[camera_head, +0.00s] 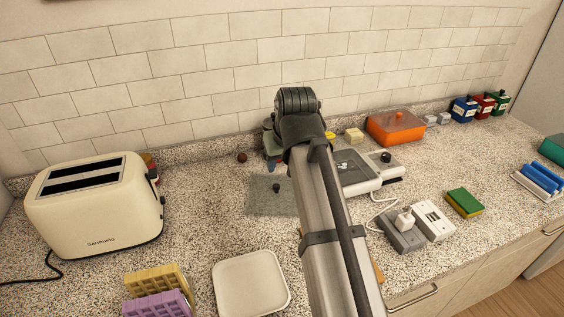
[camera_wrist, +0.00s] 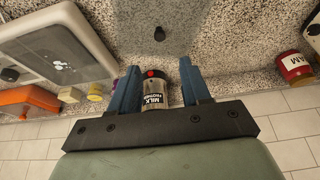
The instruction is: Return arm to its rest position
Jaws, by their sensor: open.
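My gripper (camera_wrist: 162,72) is open in the wrist view, its two blue fingers apart. A jar labelled as a milk frother (camera_wrist: 154,96), with a red spot on its top, shows in the gap between the fingers. I cannot tell its distance from them. In the head view my arm reaches up across the middle of the counter, and my gripper (camera_head: 272,163) points down near the back wall, partly hidden by the arm. A grey mat (camera_head: 261,206) with a small dark knob (camera_head: 276,188) lies in front of it.
A cream toaster (camera_head: 95,208) stands left, with a white tray (camera_head: 250,285) in front. A white scale-like device (camera_head: 358,174), an orange box (camera_head: 395,127) and a sponge (camera_head: 464,203) are to the right. A jam jar (camera_wrist: 294,68) shows in the wrist view. The tiled wall is close behind.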

